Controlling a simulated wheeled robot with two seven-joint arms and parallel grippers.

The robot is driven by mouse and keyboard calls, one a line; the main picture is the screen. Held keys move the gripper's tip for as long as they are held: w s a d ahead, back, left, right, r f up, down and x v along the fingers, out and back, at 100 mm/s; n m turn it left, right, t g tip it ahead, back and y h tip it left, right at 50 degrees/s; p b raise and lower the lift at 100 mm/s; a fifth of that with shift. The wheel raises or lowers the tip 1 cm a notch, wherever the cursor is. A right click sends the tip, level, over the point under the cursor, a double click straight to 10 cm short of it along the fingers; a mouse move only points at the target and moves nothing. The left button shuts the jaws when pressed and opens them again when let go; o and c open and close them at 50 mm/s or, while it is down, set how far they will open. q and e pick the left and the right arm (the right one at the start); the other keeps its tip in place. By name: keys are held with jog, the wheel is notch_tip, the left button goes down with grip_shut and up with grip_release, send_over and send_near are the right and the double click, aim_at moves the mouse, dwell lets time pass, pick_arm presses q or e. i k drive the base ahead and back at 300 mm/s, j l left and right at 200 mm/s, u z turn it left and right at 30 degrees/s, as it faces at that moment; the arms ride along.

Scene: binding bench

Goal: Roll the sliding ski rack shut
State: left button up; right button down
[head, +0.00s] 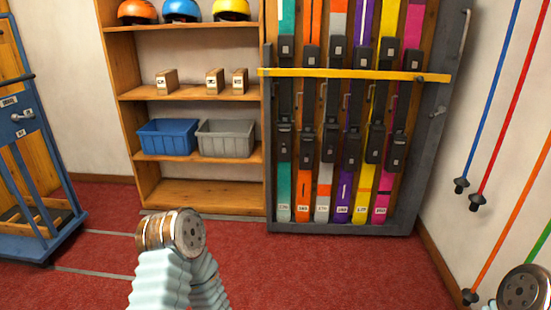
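The ski rack (345,229) stands against the back wall right of centre, a tall dark grey frame with wooden backing. It holds several upright skis in teal, orange, grey, purple, yellow and pink, with black bindings. A yellow bar (340,74) crosses the skis, with a dark knob near its right end. A grey vertical handle (464,34) is on the rack's right side. My two arms show at the bottom, left of centre and in the right corner, each with a round metal joint. Neither gripper's fingers are in view.
Wooden shelves (200,194) with helmets, small boxes, a blue bin (167,139) and a grey bin (226,140) adjoin the rack's left side. A blue frame (40,235) stands at far left. Poles hang on the right wall. Grey strips cross the open red floor (330,270).

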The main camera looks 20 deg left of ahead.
aim_at(343, 156)
jog(key=i+u, duration=0.1)
jog(key=u, duration=0.35)
jog(key=i+u, duration=0.15)
jog(key=u, duration=0.3)
jog(key=i+l+u, duration=0.2)
jog(key=i, duration=0.3)
jog(key=i+l+u, duration=0.15)
jog(key=i, duration=0.35)
jog(key=i+l+u, duration=0.2)
jog(key=i, duration=0.25)
